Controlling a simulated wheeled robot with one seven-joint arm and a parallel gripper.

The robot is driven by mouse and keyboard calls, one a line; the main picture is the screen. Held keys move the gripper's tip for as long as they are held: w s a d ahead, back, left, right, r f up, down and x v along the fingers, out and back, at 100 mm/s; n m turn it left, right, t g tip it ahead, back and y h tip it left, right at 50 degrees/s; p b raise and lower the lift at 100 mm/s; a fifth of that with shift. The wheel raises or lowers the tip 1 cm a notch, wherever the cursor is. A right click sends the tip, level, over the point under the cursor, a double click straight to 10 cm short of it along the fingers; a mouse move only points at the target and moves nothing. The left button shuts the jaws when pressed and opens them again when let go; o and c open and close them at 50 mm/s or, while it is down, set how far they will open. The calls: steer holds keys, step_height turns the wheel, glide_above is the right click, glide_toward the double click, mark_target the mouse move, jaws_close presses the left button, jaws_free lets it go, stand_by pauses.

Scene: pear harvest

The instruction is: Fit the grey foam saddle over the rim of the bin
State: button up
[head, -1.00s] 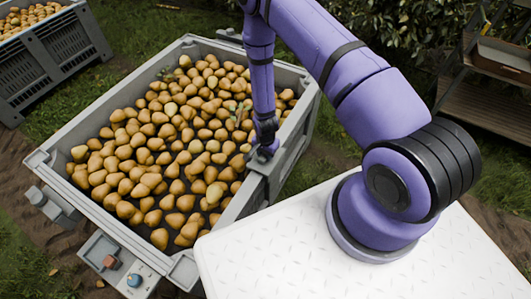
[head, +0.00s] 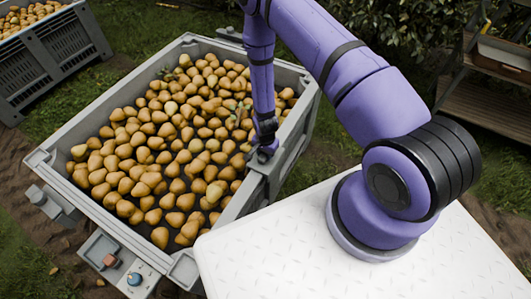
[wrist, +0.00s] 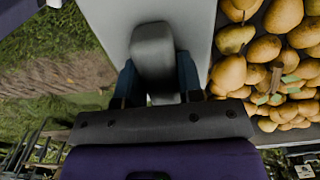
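The grey foam saddle (wrist: 153,48) is between the two dark blue fingers of my gripper (wrist: 158,82) in the wrist view. The fingers press close on both its sides. It lies over the pale grey rim of the bin (wrist: 112,18), with pears on the right and grass on the left. I cannot tell how far down on the rim it sits; its underside is hidden. In the head view my gripper (head: 263,150) is at the right-hand rim of the bin (head: 292,127), pointing down, and mostly hides the saddle.
The bin is full of pears (head: 165,150). A white ridged deck (head: 300,245) lies close to its near right corner. A second crate (head: 60,45) of pears stands at the upper left. A shelf (head: 480,100) stands at the far right.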

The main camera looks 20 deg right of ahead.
steer(key=o, duration=0.5)
steer(key=shift+c, duration=0.2)
step_height(320, 180, up, 11)
steer(key=shift+f, duration=0.15)
